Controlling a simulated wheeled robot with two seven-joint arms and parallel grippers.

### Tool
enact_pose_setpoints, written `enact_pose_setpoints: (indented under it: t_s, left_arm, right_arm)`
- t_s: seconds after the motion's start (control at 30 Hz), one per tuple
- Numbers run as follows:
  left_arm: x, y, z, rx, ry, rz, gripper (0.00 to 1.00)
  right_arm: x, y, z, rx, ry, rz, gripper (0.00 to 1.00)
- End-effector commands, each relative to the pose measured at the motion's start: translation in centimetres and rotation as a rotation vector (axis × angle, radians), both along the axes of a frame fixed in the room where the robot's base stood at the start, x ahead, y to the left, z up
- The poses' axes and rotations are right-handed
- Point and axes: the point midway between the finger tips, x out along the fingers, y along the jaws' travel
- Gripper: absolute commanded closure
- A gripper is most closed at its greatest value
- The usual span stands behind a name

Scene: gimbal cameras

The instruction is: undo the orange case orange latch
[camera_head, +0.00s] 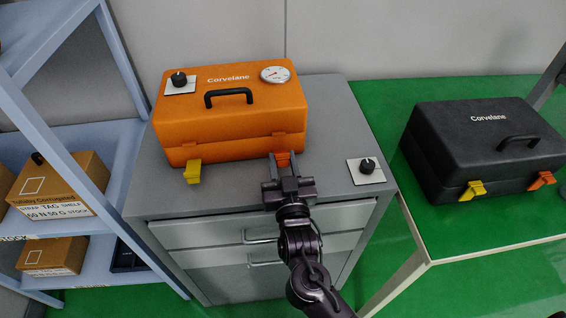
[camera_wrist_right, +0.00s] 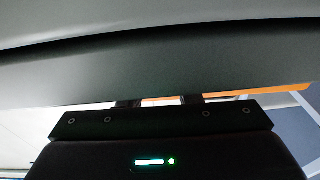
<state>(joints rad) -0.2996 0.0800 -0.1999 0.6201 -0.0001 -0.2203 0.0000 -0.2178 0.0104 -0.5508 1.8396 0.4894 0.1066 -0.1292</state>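The orange case (camera_head: 232,120) stands closed on the grey cabinet top, with a black handle (camera_head: 228,97) on its lid. Its orange latch (camera_head: 283,158) is on the front, right of the yellow latch (camera_head: 193,172). My right gripper (camera_head: 283,161) is at the orange latch, its fingers apart with the latch showing between them. The fingers cover part of the latch, and I cannot tell whether they touch it. In the right wrist view the two fingers (camera_wrist_right: 160,101) also show apart, pointing at a dark surface. My left gripper is out of view.
A dial gauge (camera_head: 275,74) and a black knob (camera_head: 179,79) are on the orange case. Another knob plate (camera_head: 366,171) lies on the grey cabinet (camera_head: 330,110). A black case (camera_head: 480,150) with yellow and orange latches stands on the green table at right. Shelves with boxes (camera_head: 62,190) are at left.

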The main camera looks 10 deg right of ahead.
Motion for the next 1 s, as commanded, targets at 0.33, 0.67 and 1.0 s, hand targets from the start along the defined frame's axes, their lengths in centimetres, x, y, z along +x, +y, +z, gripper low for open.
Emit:
enact_pose_setpoints:
  t_s: [0.33, 0.67, 1.0]
  left_arm:
    - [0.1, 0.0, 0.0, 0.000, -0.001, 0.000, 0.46]
    - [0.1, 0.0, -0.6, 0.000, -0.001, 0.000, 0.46]
    - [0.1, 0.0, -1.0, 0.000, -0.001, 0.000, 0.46]
  right_arm:
    - [0.0, 0.0, 0.0, 0.000, 0.000, 0.000, 0.53]
    - [-3.6, -0.1, -0.7, 0.000, 0.003, 0.002, 0.53]
    - [-7.6, -0.2, -1.0, 0.000, 0.000, 0.001, 0.53]
